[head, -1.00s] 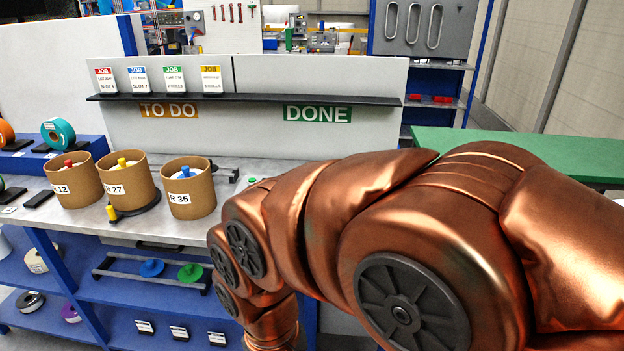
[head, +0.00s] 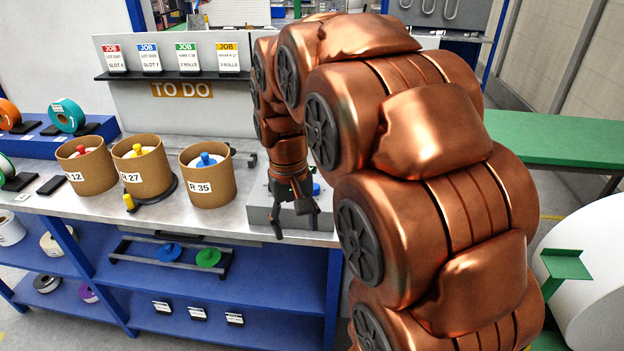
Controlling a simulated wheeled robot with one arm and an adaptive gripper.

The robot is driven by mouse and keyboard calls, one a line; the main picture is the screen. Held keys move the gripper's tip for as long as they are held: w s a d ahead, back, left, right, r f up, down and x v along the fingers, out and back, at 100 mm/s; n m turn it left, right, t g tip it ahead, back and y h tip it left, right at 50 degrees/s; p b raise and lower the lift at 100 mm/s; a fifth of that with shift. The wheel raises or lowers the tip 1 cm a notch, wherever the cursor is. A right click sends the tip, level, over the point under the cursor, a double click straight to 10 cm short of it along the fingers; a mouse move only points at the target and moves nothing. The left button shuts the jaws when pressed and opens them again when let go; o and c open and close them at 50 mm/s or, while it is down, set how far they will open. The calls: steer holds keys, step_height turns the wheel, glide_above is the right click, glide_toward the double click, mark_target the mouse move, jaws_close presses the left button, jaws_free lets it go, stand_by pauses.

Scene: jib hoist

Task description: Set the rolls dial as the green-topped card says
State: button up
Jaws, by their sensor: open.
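The green-topped card (head: 187,58) stands on the black ledge above the TO DO sign, third from the left. Its lower line ends in "ROLLS", but the number is too small to read surely. My gripper (head: 294,222) points down, open and empty, over a grey box (head: 259,212) at the bench's front edge. A blue part (head: 316,189) shows on the box just right of my gripper. My gripper and arm hide much of the box. I cannot tell which part is the rolls dial, or whether the fingers touch the box.
Other cards with red (head: 112,54), blue (head: 147,57) and yellow (head: 229,58) tops share the ledge. Brown tubs R 12 (head: 88,178), R 27 (head: 142,185) and R 35 (head: 208,187) stand left of my gripper. A green table (head: 555,142) is at right.

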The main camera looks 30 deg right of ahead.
steer(key=w+d+m+p, duration=0.1)
steer(key=w+d, duration=0.4)
steer(key=w+d+p, duration=0.1)
steer(key=w+d, duration=0.4)
steer(key=w, duration=0.1)
steer(key=w+d+m+p, duration=0.1)
steer(key=w+d, duration=0.4)
steer(key=w, duration=0.1)
steer(key=shift+w+d+f+m+t, duration=0.15)
steer(key=shift+w+d+m+t, duration=0.05)
steer(key=shift+w+m+t, duration=0.1)
steer(key=shift+w+d+f, duration=0.1)
steer(key=shift+d+f, duration=0.1)
steer(key=shift+f, duration=0.05)
step_height(320, 180, down, 6)
steer(key=p, duration=0.3)
steer(key=shift+d+r, duration=0.1)
steer(key=shift+f, duration=0.85)
steer(key=c, duration=1.2)
